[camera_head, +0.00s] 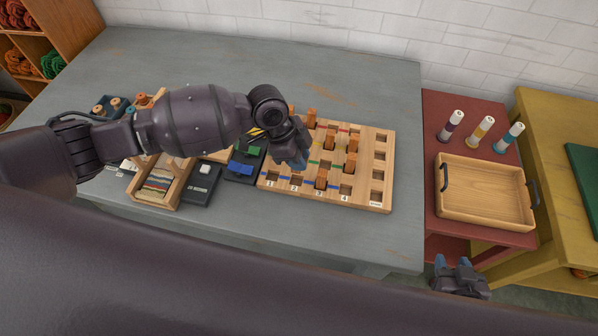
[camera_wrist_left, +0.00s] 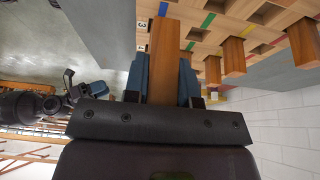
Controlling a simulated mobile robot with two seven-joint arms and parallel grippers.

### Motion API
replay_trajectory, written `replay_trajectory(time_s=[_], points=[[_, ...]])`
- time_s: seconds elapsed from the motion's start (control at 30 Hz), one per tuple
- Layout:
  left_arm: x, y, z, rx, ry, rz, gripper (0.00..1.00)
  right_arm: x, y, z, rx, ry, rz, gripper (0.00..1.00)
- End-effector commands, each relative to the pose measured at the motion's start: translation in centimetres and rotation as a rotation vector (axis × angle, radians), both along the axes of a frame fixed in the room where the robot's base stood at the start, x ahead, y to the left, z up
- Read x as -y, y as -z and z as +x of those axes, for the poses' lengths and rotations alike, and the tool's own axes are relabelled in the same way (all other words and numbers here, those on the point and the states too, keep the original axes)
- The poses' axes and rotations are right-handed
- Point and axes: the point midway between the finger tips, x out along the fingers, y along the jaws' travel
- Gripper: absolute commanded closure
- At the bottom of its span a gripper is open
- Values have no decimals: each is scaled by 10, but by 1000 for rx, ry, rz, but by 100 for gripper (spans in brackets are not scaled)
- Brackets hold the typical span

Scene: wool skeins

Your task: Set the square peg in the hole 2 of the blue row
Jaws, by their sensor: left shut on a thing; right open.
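My left gripper (camera_head: 299,160) is shut on an orange-brown square peg (camera_wrist_left: 163,62), which stands between its blue fingers in the left wrist view. The gripper is over the front left part of the wooden peg board (camera_head: 385,160), just behind hole 2 (camera_head: 296,182) of the blue row. Hole 2 looks empty in the head view. The peg is mostly hidden there, and its lower end is not clearly visible. In the blue row, hole 1 (camera_head: 271,176) and hole 4 (camera_head: 345,190) are empty; a peg (camera_head: 321,177) stands in hole 3. My right gripper (camera_head: 460,276) is open and empty.
Several other pegs stand in rows farther back, including one upright peg (camera_head: 350,161). Black boxes and a wooden thread box (camera_head: 158,182) lie left of the board. A wooden tray (camera_head: 485,195) and three spools stand on the red table. The grey table's front is clear.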

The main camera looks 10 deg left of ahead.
Motion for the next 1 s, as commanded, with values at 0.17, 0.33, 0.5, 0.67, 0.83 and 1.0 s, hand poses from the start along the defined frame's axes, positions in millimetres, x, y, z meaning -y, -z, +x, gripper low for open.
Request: replay_trajectory(time_s=[0.17,0.33,0.5,0.67,0.83,1.0], points=[[0,22,0,1,0,0,97,0,2,-1,-3,1,2,57],[0,33,0,0,0,0,97,-1,5,-5,-11,5,4,57],[0,57,0,-1,-1,0,97,0,10,-10,-22,9,5,57],[0,68,0,1,0,-1,97,0,12,-11,-25,9,5,57],[0,69,0,1,1,-1,97,0,11,-9,-22,8,5,57],[0,71,0,1,1,0,97,-1,9,-4,-13,6,5,57]])
